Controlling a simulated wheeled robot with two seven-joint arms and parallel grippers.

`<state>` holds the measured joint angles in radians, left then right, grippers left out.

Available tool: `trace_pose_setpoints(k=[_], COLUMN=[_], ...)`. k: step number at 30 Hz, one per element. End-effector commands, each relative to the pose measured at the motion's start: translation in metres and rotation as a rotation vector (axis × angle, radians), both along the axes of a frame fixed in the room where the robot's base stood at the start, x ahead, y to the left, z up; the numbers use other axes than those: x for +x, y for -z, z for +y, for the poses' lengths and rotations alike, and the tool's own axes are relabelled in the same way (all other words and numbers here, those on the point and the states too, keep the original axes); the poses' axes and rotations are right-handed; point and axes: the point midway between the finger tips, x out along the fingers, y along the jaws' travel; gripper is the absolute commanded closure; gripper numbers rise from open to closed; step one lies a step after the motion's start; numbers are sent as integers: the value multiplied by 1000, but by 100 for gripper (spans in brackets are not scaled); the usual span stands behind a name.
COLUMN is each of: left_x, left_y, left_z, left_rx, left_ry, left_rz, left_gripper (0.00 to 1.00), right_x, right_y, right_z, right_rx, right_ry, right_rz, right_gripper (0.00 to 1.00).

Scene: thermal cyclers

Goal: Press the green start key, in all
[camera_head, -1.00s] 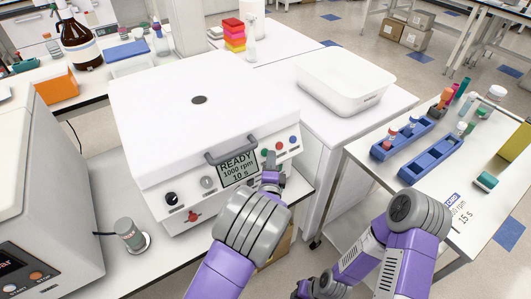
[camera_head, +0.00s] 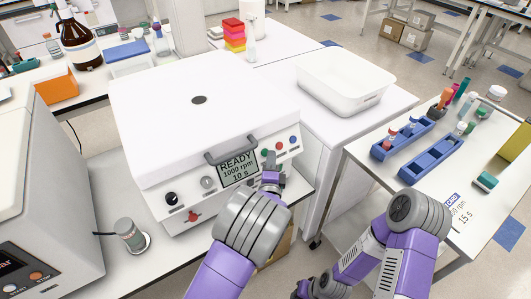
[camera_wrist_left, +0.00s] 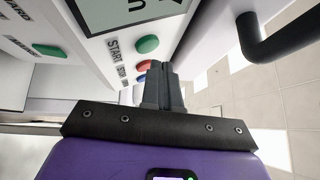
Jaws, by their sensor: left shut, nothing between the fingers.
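The white centrifuge (camera_head: 215,110) has its lid down. Its front display (camera_head: 238,168) reads READY, 1000 rpm, 10 s. The green start key (camera_head: 265,153) sits right of the display, then a red key (camera_head: 279,146) and a blue key (camera_head: 293,139). My left gripper (camera_head: 272,155) is shut and empty, its tips close to the panel just beside the green key. In the left wrist view the green key (camera_wrist_left: 147,44), labelled START, is uncovered. The fingertips (camera_wrist_left: 160,68) are beside the red key (camera_wrist_left: 144,65); contact cannot be told. My right gripper is out of view.
A grey handle (camera_head: 230,149) juts out above the display. A white tub (camera_head: 345,85) stands behind right. A partly hidden card (camera_head: 457,212) on the right table shows "15 s".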

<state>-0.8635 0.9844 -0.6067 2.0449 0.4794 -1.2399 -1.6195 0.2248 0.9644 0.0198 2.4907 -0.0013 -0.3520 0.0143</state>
Motion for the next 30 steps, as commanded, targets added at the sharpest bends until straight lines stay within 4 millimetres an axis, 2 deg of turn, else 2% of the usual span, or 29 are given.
trace_pose_setpoints(k=[30], left_x=[7], left_y=[4], left_z=[5], left_rx=[0], left_ry=[0], left_rz=[0], left_gripper=[100], right_x=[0], right_y=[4], right_z=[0], right_rx=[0], right_ry=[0], right_rz=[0], right_gripper=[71])
